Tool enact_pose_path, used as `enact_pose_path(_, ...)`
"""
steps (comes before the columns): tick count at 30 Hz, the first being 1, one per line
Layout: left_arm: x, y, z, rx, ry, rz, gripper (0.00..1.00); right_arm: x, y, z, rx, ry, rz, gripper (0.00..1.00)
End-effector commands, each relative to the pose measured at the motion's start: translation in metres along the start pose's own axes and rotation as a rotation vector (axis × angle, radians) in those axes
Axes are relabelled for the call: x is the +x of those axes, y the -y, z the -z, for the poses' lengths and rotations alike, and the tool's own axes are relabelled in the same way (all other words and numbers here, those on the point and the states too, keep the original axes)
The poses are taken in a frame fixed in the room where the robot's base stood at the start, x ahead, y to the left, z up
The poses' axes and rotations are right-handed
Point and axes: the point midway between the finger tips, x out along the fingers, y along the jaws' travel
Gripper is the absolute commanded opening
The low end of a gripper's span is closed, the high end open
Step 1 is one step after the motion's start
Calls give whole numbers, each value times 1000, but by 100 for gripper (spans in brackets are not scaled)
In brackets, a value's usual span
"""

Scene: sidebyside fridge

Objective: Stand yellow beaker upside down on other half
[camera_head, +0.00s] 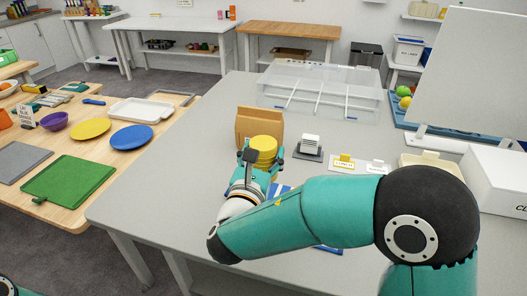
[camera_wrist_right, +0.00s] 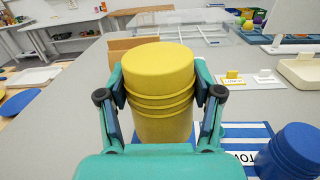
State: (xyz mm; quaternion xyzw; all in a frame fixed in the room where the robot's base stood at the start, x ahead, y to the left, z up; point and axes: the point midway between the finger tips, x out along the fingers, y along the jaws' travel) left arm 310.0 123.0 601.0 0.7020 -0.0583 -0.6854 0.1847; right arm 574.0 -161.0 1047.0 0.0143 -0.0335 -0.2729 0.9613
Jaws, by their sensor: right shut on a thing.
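The yellow beaker (camera_head: 263,146) is between the fingers of my right gripper (camera_head: 262,158), which is shut on it. In the right wrist view the yellow beaker (camera_wrist_right: 158,65) stands about upright with a flat closed face on top and ridges around its side. Its lower end is hidden, so I cannot tell whether it touches the surface below. A blue and white striped mat (camera_head: 282,188) lies partly hidden under my right arm; it also shows in the right wrist view (camera_wrist_right: 240,131). A blue beaker (camera_wrist_right: 290,150) is at the right, closed face up. My left gripper is out of view.
A brown box-like holder (camera_head: 246,122) stands just behind the yellow beaker. A grey block stack (camera_head: 309,145) and small label stands are to the right. A clear divided tray (camera_head: 318,92) is at the back. The grey table's left part is free.

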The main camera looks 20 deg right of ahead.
Motion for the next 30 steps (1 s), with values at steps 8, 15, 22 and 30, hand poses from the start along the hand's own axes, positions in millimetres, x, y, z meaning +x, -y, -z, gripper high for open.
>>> enact_pose_path(8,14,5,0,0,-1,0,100,-1,1,13,-9,1,-4,3)
enact_pose_path(15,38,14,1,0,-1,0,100,-3,2,40,-9,1,-4,3)
enact_pose_path(22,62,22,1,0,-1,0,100,-4,3,67,-9,2,-4,3)
enact_pose_path(30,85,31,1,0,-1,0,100,-6,4,93,-9,2,-5,3)
